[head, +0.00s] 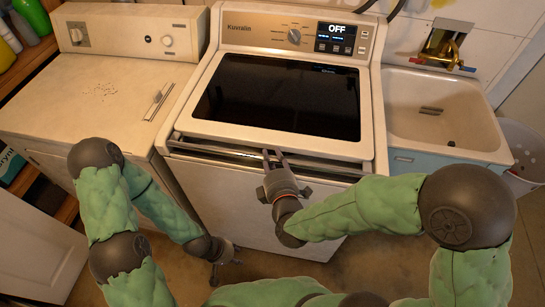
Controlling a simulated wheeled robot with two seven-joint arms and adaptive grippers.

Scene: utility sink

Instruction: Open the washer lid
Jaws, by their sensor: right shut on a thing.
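The washer (240,195) stands in the middle, with its dark-glass lid (280,97) lying flat or nearly so. A dark gap runs under the lid's front edge; I cannot tell if the lid is slightly raised. My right gripper (272,155) is at that front edge, a little right of its middle, with its fingers shut on the lid's edge. The fingertips are small and partly merge with the edge. My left gripper (224,272) hangs low in front of the washer, apart from it; its fingers are too small and dark to read.
The control panel (300,35) behind the lid reads OFF. A white dryer (110,80) stands close on the left, a utility sink (440,115) on the right. A bin (525,150) is beyond the sink. Bottles (33,16) sit on a shelf at upper left. Floor is free in front.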

